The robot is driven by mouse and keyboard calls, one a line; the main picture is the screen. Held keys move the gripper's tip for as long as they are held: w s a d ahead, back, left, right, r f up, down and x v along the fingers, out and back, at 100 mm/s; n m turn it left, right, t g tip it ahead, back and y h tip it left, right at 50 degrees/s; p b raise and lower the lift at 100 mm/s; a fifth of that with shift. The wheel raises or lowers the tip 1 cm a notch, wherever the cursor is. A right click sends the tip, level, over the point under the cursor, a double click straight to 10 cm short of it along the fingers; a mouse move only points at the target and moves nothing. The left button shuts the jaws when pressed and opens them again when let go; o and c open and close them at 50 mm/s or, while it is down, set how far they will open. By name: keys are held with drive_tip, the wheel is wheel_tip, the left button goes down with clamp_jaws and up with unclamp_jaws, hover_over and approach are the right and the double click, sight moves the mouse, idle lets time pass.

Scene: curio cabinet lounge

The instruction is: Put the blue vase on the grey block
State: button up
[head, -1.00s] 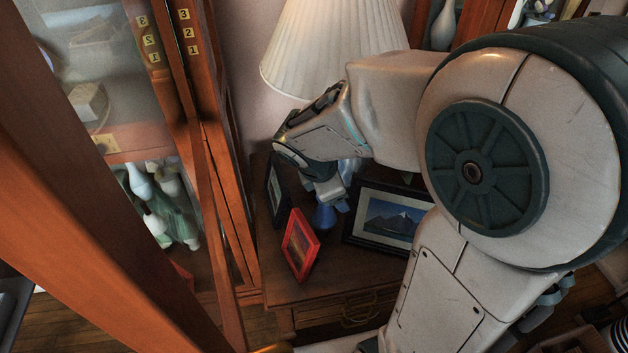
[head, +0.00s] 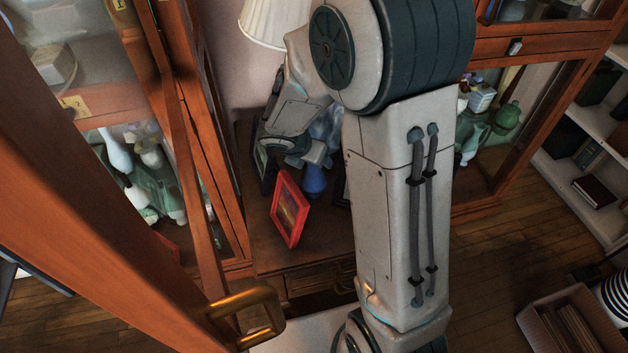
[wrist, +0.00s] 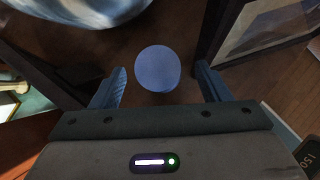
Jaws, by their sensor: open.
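The blue vase (head: 314,181) stands on the small dark wooden table (head: 318,243), behind and right of a red picture frame. In the wrist view it is a round blue shape (wrist: 158,68) between my two blue fingertips, with a gap on each side. My gripper (wrist: 161,80) is open and empty. In the head view my wrist hangs just above the vase and hides its upper part. I cannot make out a grey block in either view.
The red picture frame (head: 290,208) stands close left of the vase. A blue-and-white lamp base (head: 326,127) is behind it. A dark picture frame (wrist: 262,30) is at right in the wrist view. A cabinet door with a brass handle (head: 243,318) stands open at left.

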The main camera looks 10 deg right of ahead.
sight(314, 176)
drive_tip(key=b+x, duration=0.2)
drive_tip(key=x, duration=0.3)
drive_tip(key=shift+w+a+f, duration=0.1)
drive_tip(key=shift+a+f, duration=0.05)
clamp_jaws()
drive_tip(key=shift+r, duration=0.2)
